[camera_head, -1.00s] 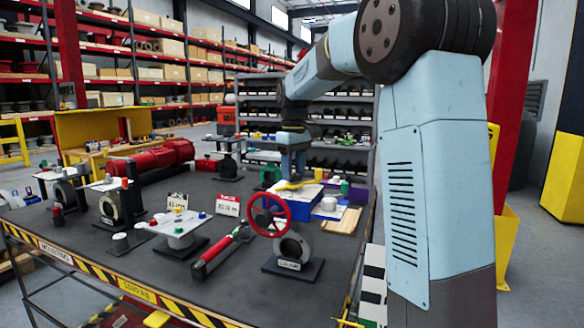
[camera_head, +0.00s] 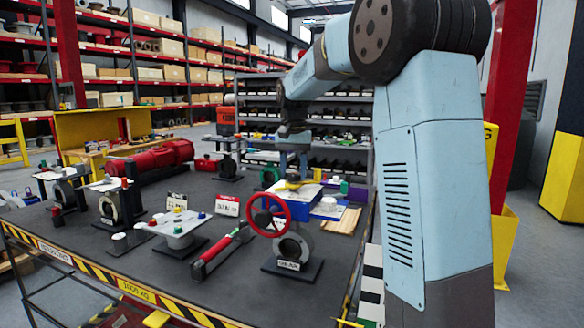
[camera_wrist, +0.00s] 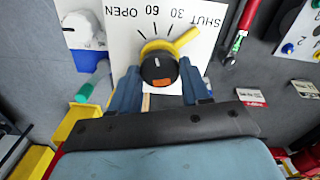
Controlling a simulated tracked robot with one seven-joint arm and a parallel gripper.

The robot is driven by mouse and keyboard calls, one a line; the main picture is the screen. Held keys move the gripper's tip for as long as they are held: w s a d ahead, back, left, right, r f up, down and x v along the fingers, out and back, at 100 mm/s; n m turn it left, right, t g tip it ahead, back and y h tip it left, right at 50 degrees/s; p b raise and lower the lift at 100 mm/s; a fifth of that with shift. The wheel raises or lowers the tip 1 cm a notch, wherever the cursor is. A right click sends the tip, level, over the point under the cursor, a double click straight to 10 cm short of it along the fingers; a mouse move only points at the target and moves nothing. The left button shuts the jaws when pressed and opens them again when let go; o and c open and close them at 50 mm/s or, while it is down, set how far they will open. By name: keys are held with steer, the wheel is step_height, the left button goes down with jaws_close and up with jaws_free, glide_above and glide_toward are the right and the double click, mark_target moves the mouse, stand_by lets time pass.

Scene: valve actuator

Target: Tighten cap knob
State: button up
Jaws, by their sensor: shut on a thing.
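The cap knob (camera_wrist: 158,69) is round and black, with a white line and an orange patch on its top. It sits over the hub of a yellow lever (camera_wrist: 186,40) on a white plate (camera_wrist: 120,28) marked SHUT, 30, 60 and OPEN, upside down in the wrist view. The lever points to the upper right there, near SHUT. My gripper (camera_wrist: 159,72) has one blue finger on each side of the knob and is shut on it. In the head view my gripper (camera_head: 291,165) points down over the blue actuator box (camera_head: 290,200); the knob is hidden there.
A red handwheel (camera_head: 268,214) stands in front of the box. A red-handled tool (camera_head: 220,250) lies to its left. A wooden block (camera_head: 343,221) lies to the right. Bare table shows at the front.

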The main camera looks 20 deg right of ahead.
mark_target(294, 175)
steer(key=shift+s+a+m, duration=0.1)
steer(key=shift+m, duration=1.4)
steer(key=o, duration=1.1)
steer(key=shift+c, duration=0.2)
step_height(294, 175, up, 14)
steer(key=shift+s, duration=0.2)
